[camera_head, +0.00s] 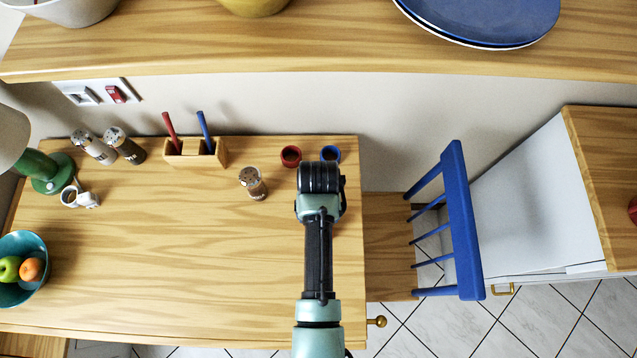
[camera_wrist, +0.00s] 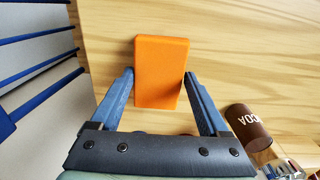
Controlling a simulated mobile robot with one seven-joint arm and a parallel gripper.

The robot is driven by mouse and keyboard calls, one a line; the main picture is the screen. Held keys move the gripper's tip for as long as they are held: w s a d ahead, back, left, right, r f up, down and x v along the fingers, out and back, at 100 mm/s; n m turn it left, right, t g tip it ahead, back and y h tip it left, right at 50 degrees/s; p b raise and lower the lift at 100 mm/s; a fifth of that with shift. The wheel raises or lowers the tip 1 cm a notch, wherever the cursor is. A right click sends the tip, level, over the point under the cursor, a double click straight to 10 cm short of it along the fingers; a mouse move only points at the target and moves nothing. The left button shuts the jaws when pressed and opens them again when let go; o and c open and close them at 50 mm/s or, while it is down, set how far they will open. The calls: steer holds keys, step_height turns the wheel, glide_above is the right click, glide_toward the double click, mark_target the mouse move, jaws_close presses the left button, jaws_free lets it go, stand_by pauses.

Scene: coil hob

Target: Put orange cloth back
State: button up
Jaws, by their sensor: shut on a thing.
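The orange cloth (camera_wrist: 161,84) shows in the wrist view as a folded, flat rectangular block. My gripper (camera_wrist: 158,76) is shut on it, with one blue finger against each side. Wooden table surface shows around and behind the cloth. I cannot tell whether the cloth touches the table. In the head view my arm is over the right end of the table, and its wrist (camera_head: 320,180) hides the cloth and the fingertips.
In the head view, a shaker (camera_head: 253,184), red cup (camera_head: 291,156) and blue cup (camera_head: 330,154) stand near my wrist. A blue chair (camera_head: 463,220) is right of the table. The table's middle is clear.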

steer(key=shift+f, duration=0.15)
steer(key=o, duration=1.2)
steer(key=shift+c, duration=0.2)
step_height(320, 180, up, 12)
steer(key=p, duration=0.1)
steer(key=shift+r, duration=0.25)
